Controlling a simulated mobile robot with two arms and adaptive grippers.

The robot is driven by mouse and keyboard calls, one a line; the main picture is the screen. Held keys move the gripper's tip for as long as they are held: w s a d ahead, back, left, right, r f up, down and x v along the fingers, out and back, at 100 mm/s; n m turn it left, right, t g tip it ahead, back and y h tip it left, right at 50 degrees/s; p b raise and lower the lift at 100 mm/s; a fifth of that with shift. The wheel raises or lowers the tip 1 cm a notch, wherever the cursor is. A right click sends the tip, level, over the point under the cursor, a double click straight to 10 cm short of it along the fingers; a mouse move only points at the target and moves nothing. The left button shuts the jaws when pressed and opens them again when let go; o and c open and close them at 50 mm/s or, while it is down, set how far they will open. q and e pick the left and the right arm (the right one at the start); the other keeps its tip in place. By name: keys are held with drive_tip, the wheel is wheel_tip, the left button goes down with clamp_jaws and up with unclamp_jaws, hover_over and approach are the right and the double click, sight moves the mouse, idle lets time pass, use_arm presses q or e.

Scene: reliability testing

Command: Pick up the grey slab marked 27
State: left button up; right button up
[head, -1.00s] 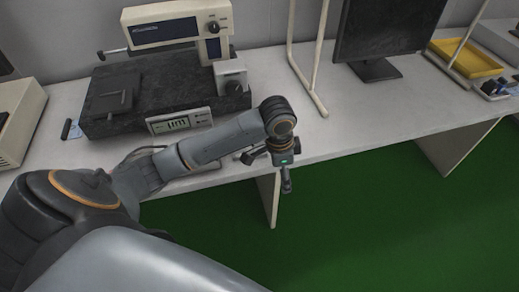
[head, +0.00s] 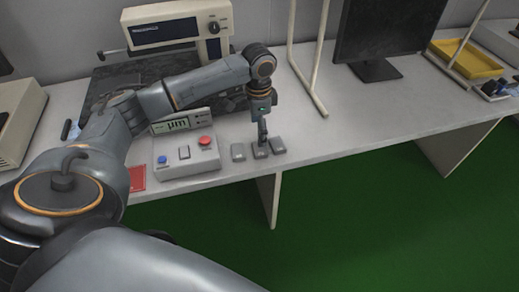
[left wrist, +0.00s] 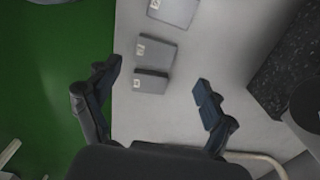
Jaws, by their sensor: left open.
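Three small grey slabs lie in a row near the table's front edge in the head view: a left one (head: 238,152), a middle one (head: 261,153) and a right one (head: 278,146). The left wrist view shows them with small white labels: one at the top (left wrist: 176,10), a middle one (left wrist: 157,50) and the lowest one (left wrist: 151,85). The label numbers are too small to read surely. My left gripper (head: 263,138) points down over the row, open and empty. In the wrist view its fingertips (left wrist: 157,78) stand apart on either side of the lowest slab, not visibly touching it.
A control box (head: 187,158) with blue and red buttons stands left of the slabs. Behind it are a dark stone plate (head: 100,85) and a small display (head: 175,123). A beige frame (head: 308,70) and a monitor (head: 388,35) stand further right. The table (head: 375,125) right of the slabs is clear.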

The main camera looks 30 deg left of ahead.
sight(260, 150)
use_arm(q)
drive_tip(key=f, duration=0.6)
drive_tip(key=shift+s+d+f, duration=0.25)
drive_tip(key=shift+d, duration=0.05)
drive_tip(key=shift+r, duration=0.1)
drive_tip(key=c, duration=1.3)
